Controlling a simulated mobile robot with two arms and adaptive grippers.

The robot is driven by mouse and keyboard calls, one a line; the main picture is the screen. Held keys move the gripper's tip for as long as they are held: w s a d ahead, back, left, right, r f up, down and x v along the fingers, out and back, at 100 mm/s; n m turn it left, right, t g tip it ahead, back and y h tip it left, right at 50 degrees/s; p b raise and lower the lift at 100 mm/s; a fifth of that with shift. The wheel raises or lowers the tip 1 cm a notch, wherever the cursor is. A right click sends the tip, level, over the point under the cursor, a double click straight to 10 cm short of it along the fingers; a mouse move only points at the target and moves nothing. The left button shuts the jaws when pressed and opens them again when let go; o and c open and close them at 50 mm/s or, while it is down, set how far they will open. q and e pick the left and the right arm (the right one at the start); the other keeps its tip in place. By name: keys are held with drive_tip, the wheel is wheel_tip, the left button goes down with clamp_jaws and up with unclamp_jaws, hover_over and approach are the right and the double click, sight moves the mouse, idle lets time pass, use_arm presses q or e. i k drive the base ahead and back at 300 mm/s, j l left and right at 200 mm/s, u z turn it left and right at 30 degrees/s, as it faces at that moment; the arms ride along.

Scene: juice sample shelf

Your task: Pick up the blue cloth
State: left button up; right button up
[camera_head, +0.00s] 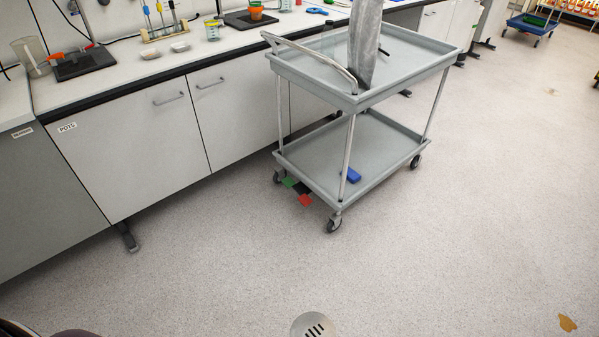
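A small folded blue item (351,175), which looks like the blue cloth, lies on the lower shelf of a grey trolley (362,197). It is near the shelf's front edge, beside the front corner post, which partly covers it. Neither of my grippers is in view, so I cannot see whether they are open or shut.
A long white bench (120,95) with cupboards runs along the left and back. A tall grey object (364,45) stands on the trolley's top. Green, black and red squares (305,200) show low by the trolley. A brown patch (567,322) lies at right. The front floor is mostly clear.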

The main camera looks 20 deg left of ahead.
sight(353, 176)
drive_tip(key=u, duration=0.1)
drive_tip(key=z, duration=1.35)
drive_tip(key=u, duration=1.35)
drive_tip(key=i+u, duration=0.1)
drive_tip(key=i, duration=0.6)
drive_tip(key=i+l+u, duration=0.15)
drive_tip(key=i, duration=0.6)
